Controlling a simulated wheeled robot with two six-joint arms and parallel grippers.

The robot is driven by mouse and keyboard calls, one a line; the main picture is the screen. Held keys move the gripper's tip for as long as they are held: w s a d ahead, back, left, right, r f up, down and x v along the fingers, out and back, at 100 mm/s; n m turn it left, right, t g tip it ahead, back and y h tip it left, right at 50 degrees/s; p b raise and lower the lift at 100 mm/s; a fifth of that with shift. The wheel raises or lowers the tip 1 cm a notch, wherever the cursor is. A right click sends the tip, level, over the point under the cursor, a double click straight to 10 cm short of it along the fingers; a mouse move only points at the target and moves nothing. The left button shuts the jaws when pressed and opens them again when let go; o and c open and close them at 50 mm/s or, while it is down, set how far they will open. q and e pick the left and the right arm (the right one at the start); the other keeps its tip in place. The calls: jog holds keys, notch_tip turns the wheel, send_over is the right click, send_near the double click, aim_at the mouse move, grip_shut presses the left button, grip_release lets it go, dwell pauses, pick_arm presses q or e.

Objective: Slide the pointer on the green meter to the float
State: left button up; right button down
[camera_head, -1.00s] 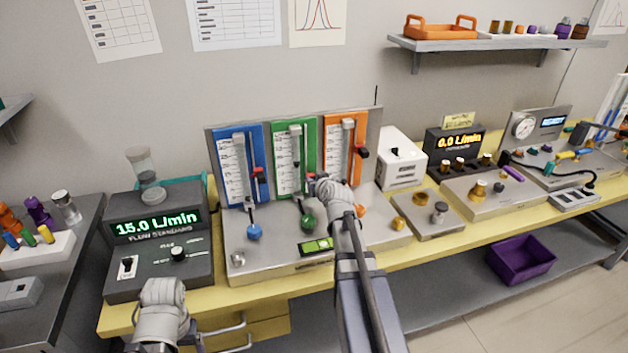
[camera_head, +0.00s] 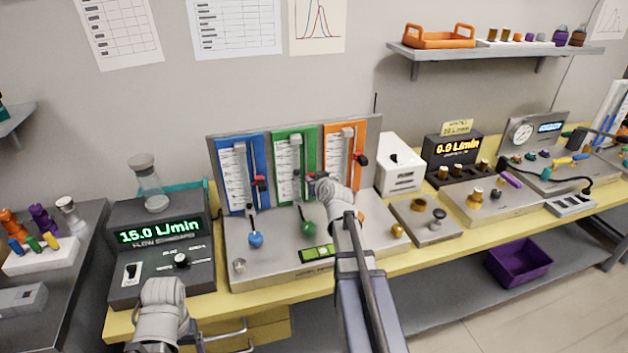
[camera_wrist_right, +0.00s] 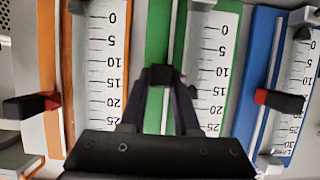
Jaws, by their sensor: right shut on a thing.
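The green meter (camera_head: 280,138) stands on the panel between the blue and orange meters. My right gripper (camera_head: 318,186) is at its right edge and covers its pointer in the head view. In the right wrist view, which shows the panel upside down, my right gripper (camera_wrist_right: 160,78) is shut on the dark pointer (camera_wrist_right: 160,73) over the green meter's rail. A small dark piece (camera_wrist_right: 193,92), possibly the float, shows beside the right finger, between the 15 and 20 marks. My left gripper (camera_head: 190,338) is low at the left, its fingers unclear.
The blue meter (camera_head: 225,143) and orange meter (camera_head: 331,131) have red-and-black pointers close by. A green knob (camera_head: 308,228) sits below the green meter. The flow standard (camera_head: 160,232) reads 15.0 L/min at the left. A white box (camera_head: 398,165) stands right of the panel.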

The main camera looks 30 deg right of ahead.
notch_tip(320, 180, up, 3)
jog(key=shift+r+p, duration=0.15)
jog(key=shift+p, duration=0.8)
pick_arm(q)
notch_tip(320, 180, up, 3)
jog(key=shift+r, duration=0.1)
pick_arm(e)
jog(key=c, duration=0.9)
grip_release()
pick_arm(q)
notch_tip(320, 180, up, 3)
jog(key=p, duration=0.2)
jog(key=shift+p, duration=0.4)
pick_arm(e)
jog(key=v, duration=0.7)
jog(key=shift+s+a, duration=0.15)
jog(key=shift+s, duration=0.2)
